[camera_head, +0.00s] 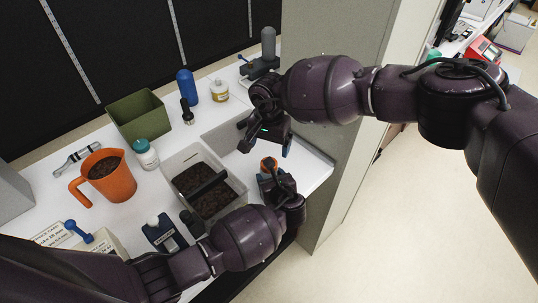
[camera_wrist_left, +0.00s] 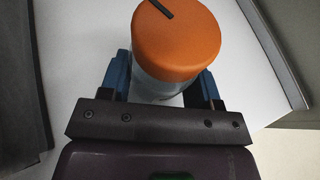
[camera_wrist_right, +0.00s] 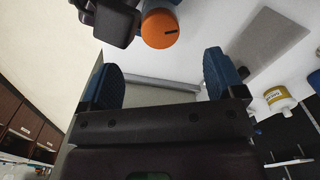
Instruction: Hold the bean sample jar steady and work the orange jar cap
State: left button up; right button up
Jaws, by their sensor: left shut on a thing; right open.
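The bean sample jar (camera_wrist_left: 155,88) shows in the left wrist view as a pale, clear body below its orange cap (camera_wrist_left: 178,40). The cap has a dark line on top and sits on the jar. My left gripper (camera_wrist_left: 164,82) is shut around the jar body, one blue finger on each side, below the cap. My right gripper (camera_head: 266,145) is open and empty, just beyond the cap in the head view and apart from it. The jar's lower part is hidden.
A clear bin of dark beans (camera_head: 240,187) stands left of the jar. An orange pitcher (camera_head: 118,187), a green box (camera_head: 140,116), a white jar with teal lid (camera_head: 146,154) and a blue bottle (camera_head: 188,86) stand farther left. A grey partition (camera_head: 330,190) borders the counter's right side.

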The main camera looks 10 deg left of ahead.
jog(key=shift+r, duration=2.65)
pick_arm(q)
jog(key=o, duration=1.3)
jog(key=shift+s+d, duration=0.1)
